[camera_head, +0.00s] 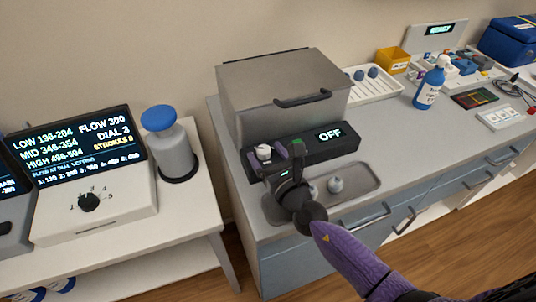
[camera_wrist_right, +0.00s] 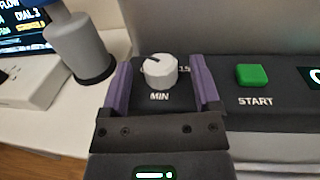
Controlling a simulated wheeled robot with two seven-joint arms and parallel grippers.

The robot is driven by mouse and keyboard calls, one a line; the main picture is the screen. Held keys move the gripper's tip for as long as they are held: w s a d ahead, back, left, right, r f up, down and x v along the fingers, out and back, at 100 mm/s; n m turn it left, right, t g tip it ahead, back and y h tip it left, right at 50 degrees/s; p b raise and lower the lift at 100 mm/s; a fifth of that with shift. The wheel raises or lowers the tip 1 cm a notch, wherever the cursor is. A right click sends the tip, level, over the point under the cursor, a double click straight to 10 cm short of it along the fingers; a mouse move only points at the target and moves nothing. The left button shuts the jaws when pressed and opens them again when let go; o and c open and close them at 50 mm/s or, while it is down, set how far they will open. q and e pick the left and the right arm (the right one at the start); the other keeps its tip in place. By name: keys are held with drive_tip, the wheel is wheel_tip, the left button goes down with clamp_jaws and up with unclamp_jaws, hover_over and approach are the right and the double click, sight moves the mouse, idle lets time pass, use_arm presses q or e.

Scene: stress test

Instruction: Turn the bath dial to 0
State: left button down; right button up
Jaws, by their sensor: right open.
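The bath dial is a white knob (camera_head: 264,152) at the left end of the bath's black front panel (camera_head: 345,153), whose display reads OFF. In the right wrist view the dial (camera_wrist_right: 160,71) has a dark pointer mark aimed up and left. MIN is printed below it, and a partly hidden 15 shows at its right. My right gripper (camera_wrist_right: 160,82) is open, its purple fingers on either side of the dial with visible gaps. It also shows in the head view (camera_head: 275,163) at the panel. My left gripper is not in view.
A green START button (camera_wrist_right: 252,75) sits right of the dial, close to the right finger. A pump with a lit screen and black dial (camera_head: 89,202) and a blue-capped canister (camera_head: 172,145) stand left. A grey tray (camera_head: 365,180) lies before the bath.

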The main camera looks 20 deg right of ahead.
drive_tip(key=s, duration=0.3)
drive_tip(key=s+d, duration=0.1)
drive_tip(key=s, duration=0.6)
drive_tip(key=shift+d, duration=0.25)
drive_tip(key=shift+w, duration=0.1)
